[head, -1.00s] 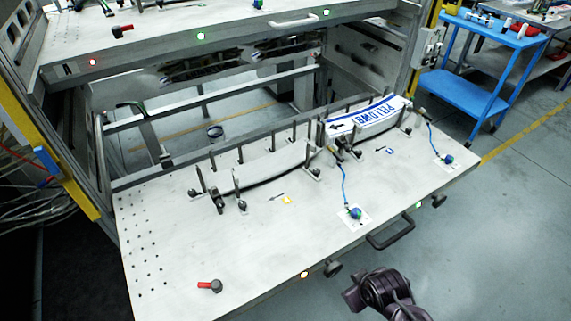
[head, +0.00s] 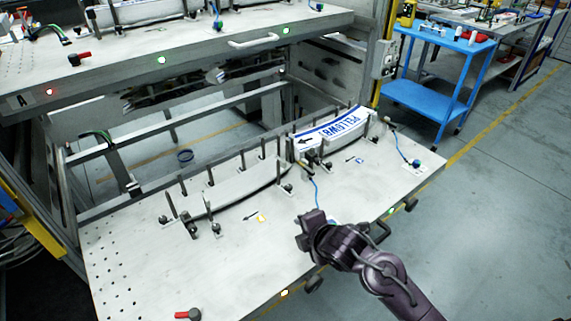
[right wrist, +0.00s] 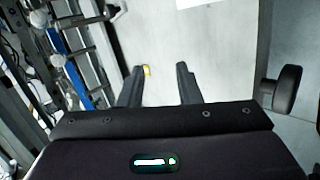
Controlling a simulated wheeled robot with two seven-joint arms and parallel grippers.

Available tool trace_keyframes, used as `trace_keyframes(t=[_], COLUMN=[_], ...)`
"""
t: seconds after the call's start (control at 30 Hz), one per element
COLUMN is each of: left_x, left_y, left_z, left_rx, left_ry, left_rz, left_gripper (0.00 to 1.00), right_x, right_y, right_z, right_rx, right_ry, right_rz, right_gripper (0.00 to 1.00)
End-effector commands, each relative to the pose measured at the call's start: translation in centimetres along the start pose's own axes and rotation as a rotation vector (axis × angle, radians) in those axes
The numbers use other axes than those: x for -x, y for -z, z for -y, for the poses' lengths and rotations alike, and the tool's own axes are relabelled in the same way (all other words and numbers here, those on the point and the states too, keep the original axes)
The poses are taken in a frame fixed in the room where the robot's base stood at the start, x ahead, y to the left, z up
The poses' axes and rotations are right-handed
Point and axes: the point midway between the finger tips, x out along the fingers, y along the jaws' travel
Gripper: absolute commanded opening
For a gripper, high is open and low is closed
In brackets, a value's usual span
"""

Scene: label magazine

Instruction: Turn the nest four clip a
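The pulled-out white drawer plate (head: 150,262) bears two curved nests edged with upright pins. The left nest (head: 240,188) holds a plain whitish curved piece; the right nest holds a white label stack (head: 335,133) with blue print. Small dark clips stand at the nest ends, such as the clip at the left nest's near-left end (head: 192,228) and one between the nests (head: 312,157). I cannot read which is nest four clip a. My right gripper (head: 304,230) is over the plate's front part, apart from the clips. Its fingers (right wrist: 159,85) are spread and empty. My left gripper is out of view.
A red-handled knob (head: 188,314) lies at the plate's front left. A blue-topped knob on a cord (head: 415,163) is at right. A bar handle (head: 380,233) and black knobs (head: 411,205) line the front edge. An upper drawer (head: 120,70) overhangs behind. A blue cart (head: 430,98) stands right.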

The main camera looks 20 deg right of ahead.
Motion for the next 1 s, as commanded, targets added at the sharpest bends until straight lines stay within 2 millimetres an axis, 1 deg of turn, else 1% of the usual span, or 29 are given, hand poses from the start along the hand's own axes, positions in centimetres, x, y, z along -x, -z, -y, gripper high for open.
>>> trace_keyframes(t=[0.03,0.07,0.13,0.17,0.2,0.3,0.4,0.43,0.5,0.57,0.7,0.77,1.0], left_x=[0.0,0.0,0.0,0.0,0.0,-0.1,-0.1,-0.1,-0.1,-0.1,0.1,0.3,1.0], left_y=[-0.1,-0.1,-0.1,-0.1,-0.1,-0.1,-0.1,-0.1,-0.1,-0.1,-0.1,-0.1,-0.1], left_z=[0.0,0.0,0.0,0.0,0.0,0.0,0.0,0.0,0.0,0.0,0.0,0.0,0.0], left_rx=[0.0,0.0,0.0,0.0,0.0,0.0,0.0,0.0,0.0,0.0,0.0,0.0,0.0], left_ry=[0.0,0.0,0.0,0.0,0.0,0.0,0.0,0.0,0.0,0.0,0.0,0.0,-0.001], left_rz=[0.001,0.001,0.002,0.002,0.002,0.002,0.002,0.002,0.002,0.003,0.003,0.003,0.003], left_gripper=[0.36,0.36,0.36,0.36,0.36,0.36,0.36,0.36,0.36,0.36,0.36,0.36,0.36], right_x=[-0.9,-1.4,-2.6,-3.0,-3.5,-4.3,-4.5,-4.5,-4.5,-4.4,-4.9,-5.5,-8.9], right_y=[-0.6,-0.9,-1.7,-2.2,-2.8,-4.5,-6.0,-6.4,-7.1,-7.5,-7.5,-7.3,-6.1], right_z=[-1.5,-2.3,-4.5,-5.5,-6.7,-9.4,-11.4,-11.9,-12.7,-13.1,-13.7,-13.9,-15.2], right_rx=[0.147,0.25,0.522,0.645,0.805,1.155,1.42,1.482,1.59,1.651,1.695,1.693,1.69], right_ry=[-0.044,-0.073,-0.15,-0.183,-0.227,-0.324,-0.399,-0.417,-0.45,-0.468,-0.485,-0.485,-0.485], right_rz=[-0.008,-0.016,-0.028,-0.029,-0.028,-0.013,0.013,0.021,0.036,0.045,0.053,0.053,0.052], right_gripper=[0.31,0.31,0.31,0.31,0.31,0.31,0.31,0.31,0.31,0.31,0.31,0.31,0.31])
